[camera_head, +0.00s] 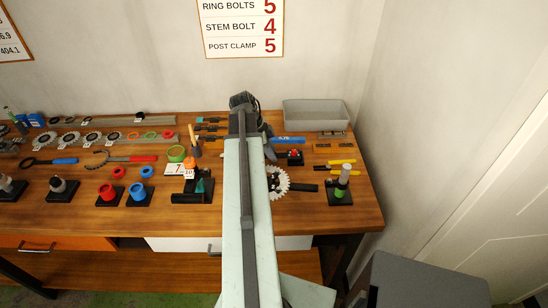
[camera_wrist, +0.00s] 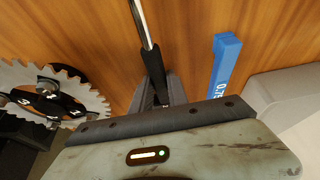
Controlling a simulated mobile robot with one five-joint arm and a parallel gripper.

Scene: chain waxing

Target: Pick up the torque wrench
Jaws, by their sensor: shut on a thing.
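The torque wrench appears in the wrist view as a black handle (camera_wrist: 154,65) with a bright metal shaft running up out of the top edge. My gripper (camera_wrist: 159,92) is shut on the black handle, its dark fingers around it. The far end of the wrench is outside the wrist view. In the head view my gripper (camera_head: 245,103) is at the back of the workbench, and my arm hides most of what lies beneath it. I cannot make out the wrench there.
A blue 0.75 tool (camera_wrist: 225,65) lies beside the handle. A toothed chainring (camera_head: 278,182) stands nearer the front. A grey bin (camera_head: 315,115) is at the back right. Several tools and parts crowd the workbench (camera_head: 356,213) on the left. The right front corner has some bare wood.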

